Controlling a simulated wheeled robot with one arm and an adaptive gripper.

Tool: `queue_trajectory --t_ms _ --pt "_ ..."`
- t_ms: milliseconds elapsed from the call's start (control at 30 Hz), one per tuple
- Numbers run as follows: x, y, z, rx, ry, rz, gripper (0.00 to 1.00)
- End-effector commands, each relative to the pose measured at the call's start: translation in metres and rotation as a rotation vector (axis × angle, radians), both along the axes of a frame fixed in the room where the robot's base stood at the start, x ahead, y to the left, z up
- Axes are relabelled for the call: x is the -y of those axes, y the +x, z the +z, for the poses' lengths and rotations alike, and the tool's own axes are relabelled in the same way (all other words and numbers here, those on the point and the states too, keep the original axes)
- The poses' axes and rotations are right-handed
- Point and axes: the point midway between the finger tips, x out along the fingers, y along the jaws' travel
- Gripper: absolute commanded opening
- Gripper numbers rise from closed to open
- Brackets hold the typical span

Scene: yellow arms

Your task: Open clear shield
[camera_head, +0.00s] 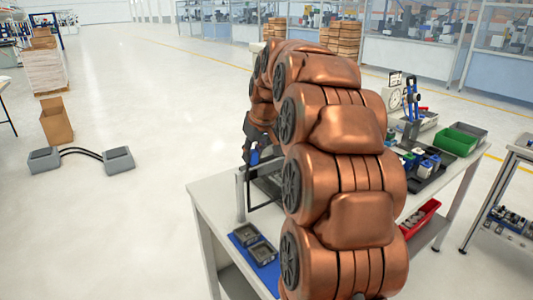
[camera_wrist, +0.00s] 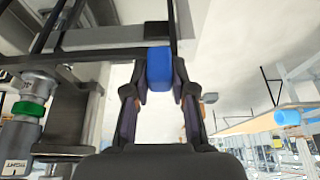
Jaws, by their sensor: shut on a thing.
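The clear shield shows as a thin dark frame (camera_head: 248,190) at the left edge of the workbench, mostly hidden behind my copper arm. Its dark bars (camera_wrist: 95,55) cross the upper left of the wrist view; the clear panel itself is hard to make out. A blue handle (camera_wrist: 159,68) sits at the frame's bar. My gripper (camera_wrist: 160,88) is shut on the blue handle, with one dark finger on each side. In the head view my gripper (camera_head: 251,138) is partly hidden by the arm, with blue (camera_head: 254,157) showing at its tips.
Two grey trays (camera_head: 262,252) lie on a blue mat at the bench's near left. Green bin (camera_head: 456,141), red bin (camera_head: 419,217) and a dial gauge stand (camera_head: 396,97) are at right. A metal fixture with a green ring (camera_wrist: 29,108) is close left of my gripper.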

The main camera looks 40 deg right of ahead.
Motion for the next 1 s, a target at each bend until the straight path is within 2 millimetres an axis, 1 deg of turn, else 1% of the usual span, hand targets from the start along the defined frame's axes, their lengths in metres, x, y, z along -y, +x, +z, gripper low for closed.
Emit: queue_trajectory --t_ms 33,133,500,533,700,767,1000 --pt "-0.0049 0.0008 -0.0006 0.001 0.000 0.001 0.00" --pt "-0.0093 0.0012 -0.0002 0.001 0.001 0.000 0.00" --pt "-0.0106 0.0015 0.0005 0.001 0.000 -0.001 0.00" --pt "-0.0105 0.0015 0.0005 0.001 0.000 0.000 0.28" --pt "-0.0103 0.0014 0.0004 0.001 0.000 -0.001 0.45" --pt "-0.0103 0.0014 0.0002 0.000 0.000 -0.001 0.50" --pt "-0.0102 0.0014 0.0002 0.000 0.000 0.000 0.50"
